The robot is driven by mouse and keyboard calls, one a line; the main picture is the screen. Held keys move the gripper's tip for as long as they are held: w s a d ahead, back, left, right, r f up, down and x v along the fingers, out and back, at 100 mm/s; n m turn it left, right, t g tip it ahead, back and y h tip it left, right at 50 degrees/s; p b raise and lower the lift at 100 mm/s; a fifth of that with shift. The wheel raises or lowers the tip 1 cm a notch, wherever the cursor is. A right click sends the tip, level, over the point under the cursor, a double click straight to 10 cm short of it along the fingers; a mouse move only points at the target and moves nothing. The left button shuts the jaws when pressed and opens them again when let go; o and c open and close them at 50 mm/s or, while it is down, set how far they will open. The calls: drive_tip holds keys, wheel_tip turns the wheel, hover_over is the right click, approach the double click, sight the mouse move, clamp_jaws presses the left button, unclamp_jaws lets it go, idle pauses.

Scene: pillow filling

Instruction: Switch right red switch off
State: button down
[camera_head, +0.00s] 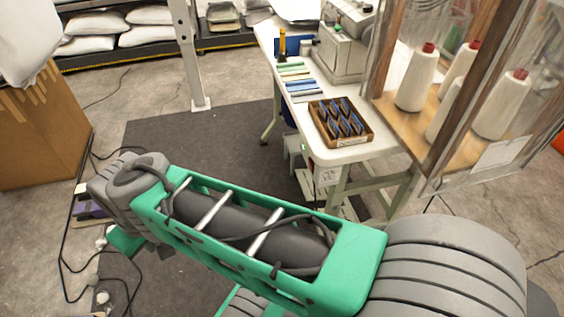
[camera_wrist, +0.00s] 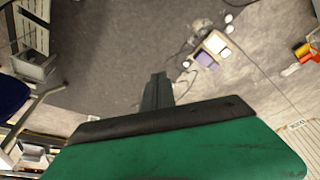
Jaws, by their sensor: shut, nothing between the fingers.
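I cannot make out a red switch for certain in either view. My gripper (camera_wrist: 157,78) shows in the wrist view as a narrow dark pair of fingers pressed together, with nothing between them. It points over the grey floor. A small device with a purple face and a pale face (camera_wrist: 212,50) lies on the floor up and to the right of the fingertips, apart from them. In the head view a similar purple and white device (camera_head: 90,203) is partly hidden behind my arm. My gripper is hard to tell from the arm there.
A white worktable (camera_head: 366,152) holds a brown tray (camera_head: 363,137) and a sewing machine (camera_head: 341,54). A clear-sided cabinet (camera_head: 438,150) with thread cones stands at right. A cardboard box (camera_head: 40,135) stands at left. Cables (camera_head: 66,245) run over the floor. The dark mat (camera_head: 215,150) has free room.

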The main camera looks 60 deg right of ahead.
drive_tip(key=shift+d, duration=0.1)
drive_tip(key=w+d+f+m+h+b, duration=0.1)
drive_tip(key=w+d+f+m+b, duration=0.1)
drive_tip(key=d, duration=0.5)
drive_tip(key=w+d+f+m+h+b, duration=0.1)
drive_tip(key=d+f+m+h+b, duration=0.15)
drive_tip(key=d, duration=0.45)
drive_tip(key=m+g+h+b, duration=0.4)
drive_tip(key=m+b, duration=0.1)
drive_tip(key=m, duration=0.1)
approach(310, 165)
drive_tip(key=w+a+r, duration=0.2)
drive_tip(key=w+a, duration=0.3)
drive_tip(key=s+d+f, duration=0.3)
drive_tip(key=d+f, duration=0.4)
drive_tip(key=d, duration=0.2)
drive_tip(key=shift+s+f, duration=0.25)
drive_tip(key=shift+s, duration=0.15)
